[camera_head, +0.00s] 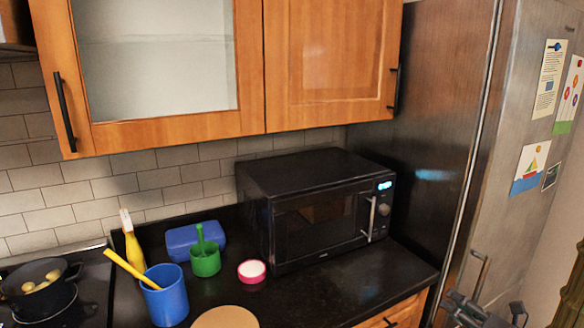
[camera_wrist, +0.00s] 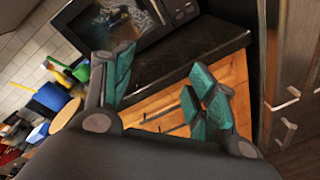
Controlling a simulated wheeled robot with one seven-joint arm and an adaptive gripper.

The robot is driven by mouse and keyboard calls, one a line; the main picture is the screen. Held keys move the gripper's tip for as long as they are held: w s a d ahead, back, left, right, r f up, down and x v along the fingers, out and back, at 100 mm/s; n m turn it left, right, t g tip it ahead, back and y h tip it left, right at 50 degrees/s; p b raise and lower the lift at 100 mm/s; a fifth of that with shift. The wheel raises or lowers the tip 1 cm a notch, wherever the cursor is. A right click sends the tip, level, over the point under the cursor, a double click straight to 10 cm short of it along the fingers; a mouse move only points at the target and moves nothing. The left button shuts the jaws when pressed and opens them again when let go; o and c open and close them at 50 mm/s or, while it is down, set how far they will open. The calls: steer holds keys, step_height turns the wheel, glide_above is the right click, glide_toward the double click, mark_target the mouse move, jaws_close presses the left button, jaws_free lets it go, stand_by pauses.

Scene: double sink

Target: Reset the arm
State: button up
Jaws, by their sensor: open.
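My gripper (camera_wrist: 160,92) is open and empty in the wrist view, its teal-padded fingers spread apart. It is in the air in front of the wooden drawer front (camera_wrist: 228,72) and the edge of the black counter (camera_wrist: 215,42). In the head view a dark part of my arm shows at the bottom right, in front of the steel fridge (camera_head: 425,150). I cannot make out the fingertips there.
A black microwave (camera_head: 310,180) stands shut on the counter. Left of it are a pink-and-white bowl (camera_head: 252,271), a green cup (camera_head: 205,262), a blue cup (camera_head: 165,297), a blue box (camera_head: 190,238) and a yellow bottle (camera_head: 132,245). A pot (camera_head: 40,290) sits on the stove. Cabinets (camera_head: 330,60) hang above.

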steer(key=s+a+f+m+g+h, duration=0.1)
steer(key=s+a+f+m+g, duration=0.2)
steer(key=f+m, duration=0.4)
steer(key=s+a+f+m+g+h, duration=0.2)
steer(key=a+f+m, duration=0.25)
steer(key=f, duration=0.35)
steer(key=s+a+f+m+g+h, duration=0.1)
steer(key=s+a+f+m+g, duration=0.15)
steer(key=a+f+m, duration=0.45)
steer(key=s+a+f+m+g, duration=0.2)
steer(key=s+a+f+m, duration=0.1)
steer(key=s, duration=0.4)
steer(key=s+a+f+m+g+h, duration=0.1)
steer(key=s+a+f+m+g, duration=0.1)
steer(key=s+f+m, duration=0.3)
steer(key=s+a+f+m+g, duration=0.3)
steer(key=s+f+m+g, duration=0.1)
steer(key=s, duration=0.6)
steer(key=shift+a+m, duration=0.35)
steer(key=shift+f, duration=0.1)
